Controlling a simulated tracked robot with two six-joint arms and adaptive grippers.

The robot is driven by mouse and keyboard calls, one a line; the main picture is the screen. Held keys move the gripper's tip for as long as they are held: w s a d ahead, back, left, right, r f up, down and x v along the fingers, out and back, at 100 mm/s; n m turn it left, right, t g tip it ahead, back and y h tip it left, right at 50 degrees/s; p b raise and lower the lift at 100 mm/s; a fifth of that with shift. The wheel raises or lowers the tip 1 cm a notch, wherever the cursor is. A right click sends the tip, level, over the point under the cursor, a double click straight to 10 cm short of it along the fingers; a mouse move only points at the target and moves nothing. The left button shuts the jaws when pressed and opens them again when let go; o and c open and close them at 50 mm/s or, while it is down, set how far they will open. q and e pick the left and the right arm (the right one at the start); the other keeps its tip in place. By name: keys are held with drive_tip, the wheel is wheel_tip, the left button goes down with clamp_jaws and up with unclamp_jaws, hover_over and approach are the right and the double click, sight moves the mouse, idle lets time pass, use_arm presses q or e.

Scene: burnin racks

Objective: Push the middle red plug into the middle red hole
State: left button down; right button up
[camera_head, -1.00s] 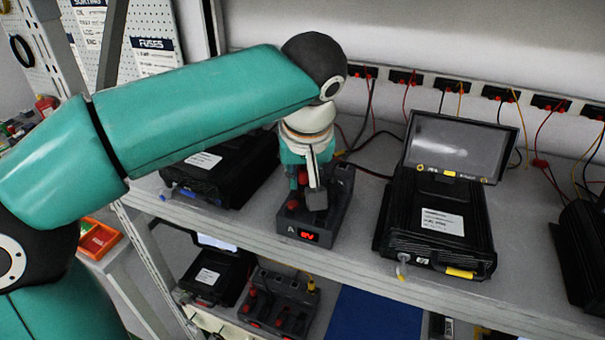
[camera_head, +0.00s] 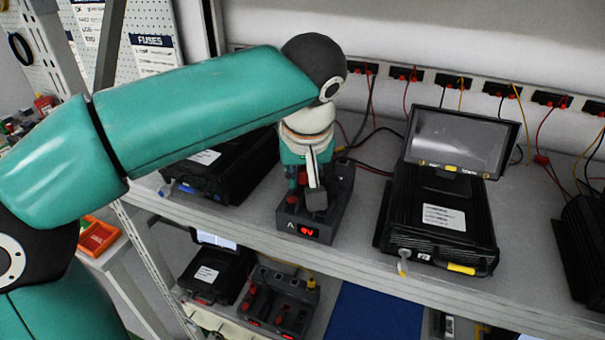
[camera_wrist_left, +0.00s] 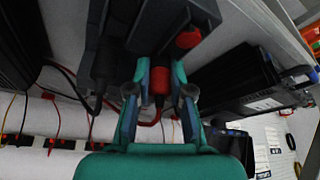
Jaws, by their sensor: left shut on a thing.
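My left gripper (camera_head: 314,192) is over the dark grey plug box (camera_head: 318,233) on the shelf, with its fingers pointing down. In the left wrist view, the fingers (camera_wrist_left: 160,92) are shut on a red plug (camera_wrist_left: 160,78) with a red cable. The plug's lower end is close to the box, and I cannot tell how deep it sits in a hole. Another red part (camera_wrist_left: 188,39) shows beside it on the box, and also in the head view (camera_head: 292,200). The holes are hidden by the gripper. My right gripper is not in view.
A black device with a tilted screen (camera_head: 460,140) stands to the right of the box. Another black device (camera_head: 215,185) stands to its left, behind my arm. Sockets with cables line the back wall. A similar plug box (camera_head: 278,300) is on the lower shelf.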

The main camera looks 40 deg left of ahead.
use_arm(q)
drive_tip(key=shift+f, duration=0.15)
drive_tip(key=c, duration=1)
unclamp_jaws()
drive_tip(key=shift+o, duration=0.2)
drive_tip(key=o, duration=0.4)
drive_tip(key=shift+c, duration=0.2)
drive_tip(key=shift+r+p, duration=2.45)
drive_tip(key=shift+r, duration=0.35)
